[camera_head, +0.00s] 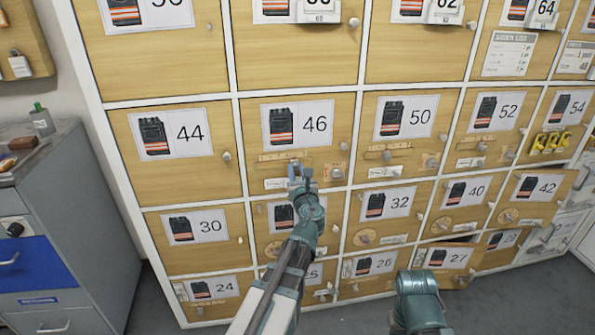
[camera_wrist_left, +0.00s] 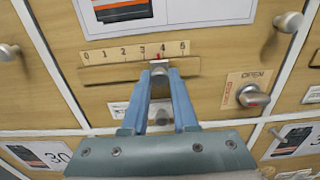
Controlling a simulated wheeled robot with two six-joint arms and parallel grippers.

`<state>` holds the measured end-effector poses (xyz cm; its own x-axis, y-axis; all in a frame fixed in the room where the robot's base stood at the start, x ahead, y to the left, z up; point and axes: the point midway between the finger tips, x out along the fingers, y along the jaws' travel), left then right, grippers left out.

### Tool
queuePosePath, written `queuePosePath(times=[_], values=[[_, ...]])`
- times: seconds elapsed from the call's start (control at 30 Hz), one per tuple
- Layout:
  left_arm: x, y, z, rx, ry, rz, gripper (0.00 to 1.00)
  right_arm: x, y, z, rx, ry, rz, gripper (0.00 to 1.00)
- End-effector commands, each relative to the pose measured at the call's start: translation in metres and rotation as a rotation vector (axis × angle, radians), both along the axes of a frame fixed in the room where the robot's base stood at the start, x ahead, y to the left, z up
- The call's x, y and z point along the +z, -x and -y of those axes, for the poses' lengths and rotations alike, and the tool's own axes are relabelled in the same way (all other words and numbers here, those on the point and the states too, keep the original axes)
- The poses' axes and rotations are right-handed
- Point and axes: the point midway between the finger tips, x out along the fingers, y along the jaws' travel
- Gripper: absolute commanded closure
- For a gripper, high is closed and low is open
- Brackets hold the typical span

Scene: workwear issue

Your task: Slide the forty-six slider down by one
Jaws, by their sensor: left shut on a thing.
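The locker door marked 46 (camera_head: 340,108) is shut and carries a wooden slider scale (camera_head: 268,157) below its picture label. In the left wrist view the scale (camera_wrist_left: 110,54) is numbered 0 to 5 from left to right. The slider knob (camera_wrist_left: 172,63) has a red pointer, which stands at about 4. My left gripper (camera_head: 300,172), also in the left wrist view (camera_wrist_left: 160,72), is shut on the knob, its fingers partly hiding it. My right gripper does not show; only a part of my right arm is at the bottom.
A round dial marked OPEN (camera_wrist_left: 252,96) is right of the slider, near a door knob (camera_wrist_left: 288,22). Neighbouring doors 44 (camera_head: 190,180) and 50 (camera_head: 443,106) are shut. Doors 27 (camera_head: 465,258) and 42 (camera_head: 552,211) look ajar. A grey cabinet (camera_head: 85,190) stands at left.

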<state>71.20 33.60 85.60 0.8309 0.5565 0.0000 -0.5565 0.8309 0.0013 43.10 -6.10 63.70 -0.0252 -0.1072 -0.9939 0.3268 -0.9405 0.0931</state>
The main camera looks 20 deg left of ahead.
Motion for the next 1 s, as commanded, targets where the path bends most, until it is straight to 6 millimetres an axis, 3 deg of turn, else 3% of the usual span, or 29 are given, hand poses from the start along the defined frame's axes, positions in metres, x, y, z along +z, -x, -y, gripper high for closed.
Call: queuePosePath(times=[0.33,0.37,0.53,1.0], values=[[0.0,0.0055,-0.0081,0.004,0.0,0.0,1.0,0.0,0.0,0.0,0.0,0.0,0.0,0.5],[0.0,0.0055,-0.0081,0.004,-0.001,-0.001,0.71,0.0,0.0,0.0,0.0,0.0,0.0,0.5],[0.0,0.0054,-0.0079,0.003,-0.001,-0.001,0.42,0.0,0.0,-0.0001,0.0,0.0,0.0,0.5],[0.0,0.0112,-0.0059,0.003,-0.001,-0.001,0.42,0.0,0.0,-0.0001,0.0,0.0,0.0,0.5]])
